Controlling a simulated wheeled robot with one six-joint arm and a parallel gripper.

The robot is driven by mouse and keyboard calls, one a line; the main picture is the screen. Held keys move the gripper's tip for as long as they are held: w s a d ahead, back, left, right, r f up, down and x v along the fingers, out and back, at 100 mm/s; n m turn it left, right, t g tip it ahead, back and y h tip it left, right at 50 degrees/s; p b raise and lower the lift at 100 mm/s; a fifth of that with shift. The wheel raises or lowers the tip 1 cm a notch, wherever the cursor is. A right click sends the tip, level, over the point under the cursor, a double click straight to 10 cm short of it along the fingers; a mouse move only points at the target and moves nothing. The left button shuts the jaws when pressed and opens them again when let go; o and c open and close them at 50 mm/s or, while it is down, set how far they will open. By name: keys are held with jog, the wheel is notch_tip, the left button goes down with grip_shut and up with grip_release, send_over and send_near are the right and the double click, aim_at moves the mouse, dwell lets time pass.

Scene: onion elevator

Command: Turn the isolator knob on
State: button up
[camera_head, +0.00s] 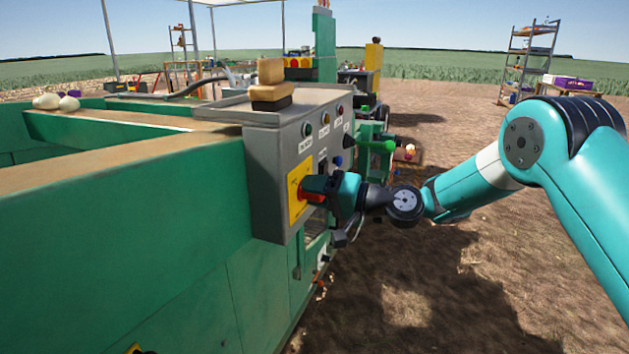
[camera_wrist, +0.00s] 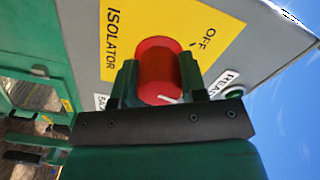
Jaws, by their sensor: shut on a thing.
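The red isolator knob (camera_wrist: 158,68) sits on a yellow plate (camera_wrist: 205,25) printed ISOLATOR and OFF. In the head view the yellow plate (camera_head: 297,190) is on the side of a grey control box (camera_head: 270,180). My gripper (camera_wrist: 158,80) has a finger on each side of the knob and is shut on it. A white mark on the knob shows near its lower edge, pointing away from the OFF print. In the head view my gripper (camera_head: 318,189) reaches the plate from the right and hides most of the knob.
The green machine wall (camera_head: 120,220) fills the left. Open soil (camera_head: 440,290) lies to the right.

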jog(key=m+p, duration=0.2)
jog(key=m, duration=0.2)
jog(key=shift+r+p, duration=0.1)
jog(key=shift+p, duration=0.3)
jog(key=shift+m+p, duration=0.5)
jog(key=shift+m, duration=0.4)
jog(key=shift+f, duration=0.2)
jog(key=o, duration=0.9)
jog(key=shift+d, duration=0.1)
